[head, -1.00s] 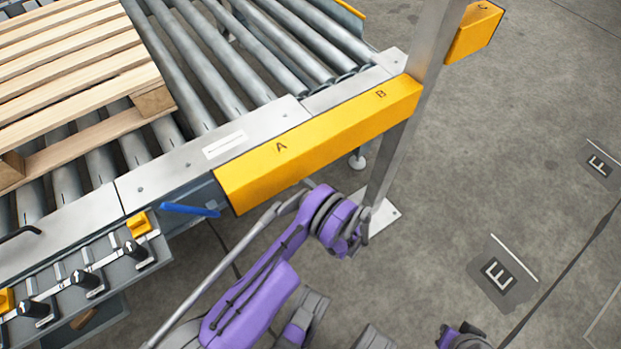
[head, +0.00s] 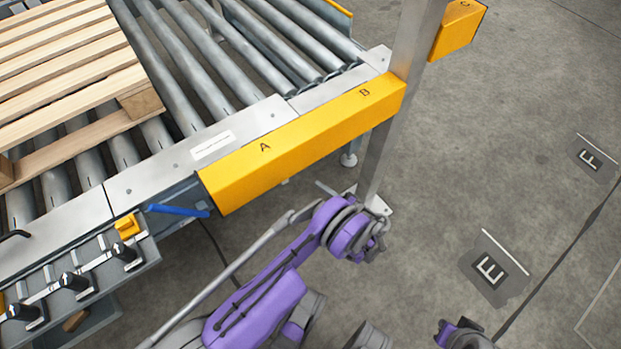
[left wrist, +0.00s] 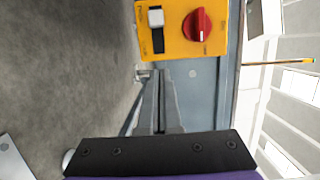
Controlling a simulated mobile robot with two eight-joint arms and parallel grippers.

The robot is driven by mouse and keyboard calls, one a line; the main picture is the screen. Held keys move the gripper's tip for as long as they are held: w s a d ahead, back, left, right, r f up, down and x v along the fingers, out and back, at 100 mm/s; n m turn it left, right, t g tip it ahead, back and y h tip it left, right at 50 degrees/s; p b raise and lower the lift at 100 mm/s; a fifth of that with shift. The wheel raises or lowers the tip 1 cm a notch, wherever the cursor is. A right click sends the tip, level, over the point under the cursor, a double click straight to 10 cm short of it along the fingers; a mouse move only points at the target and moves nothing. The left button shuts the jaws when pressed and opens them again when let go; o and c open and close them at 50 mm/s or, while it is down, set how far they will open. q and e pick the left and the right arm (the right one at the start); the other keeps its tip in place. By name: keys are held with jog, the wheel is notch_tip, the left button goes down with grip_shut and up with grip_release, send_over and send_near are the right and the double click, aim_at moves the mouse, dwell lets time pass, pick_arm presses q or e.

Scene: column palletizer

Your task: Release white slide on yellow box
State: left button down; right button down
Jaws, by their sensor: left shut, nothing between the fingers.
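The yellow box (left wrist: 182,28) is at the top of the left wrist view. Its white slide (left wrist: 155,18) sits at the upper end of a dark slot, beside a red knob (left wrist: 197,25). My left gripper (left wrist: 158,76) is shut and empty, with its fingertips just below the box in the picture and apart from the slide. In the head view, a grey part of my left gripper (head: 327,189) shows below the yellow beam; the box itself is not visible there. My right gripper is not in view.
The yellow beam (head: 300,145) marked A and B runs along the roller conveyor, ending at a metal post (head: 392,120). A wooden pallet (head: 60,70) lies on the rollers. Black levers (head: 75,281) are at lower left.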

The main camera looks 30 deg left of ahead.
pick_arm(q)
jog(key=shift+s+d, duration=0.15)
jog(key=shift+d, duration=0.95)
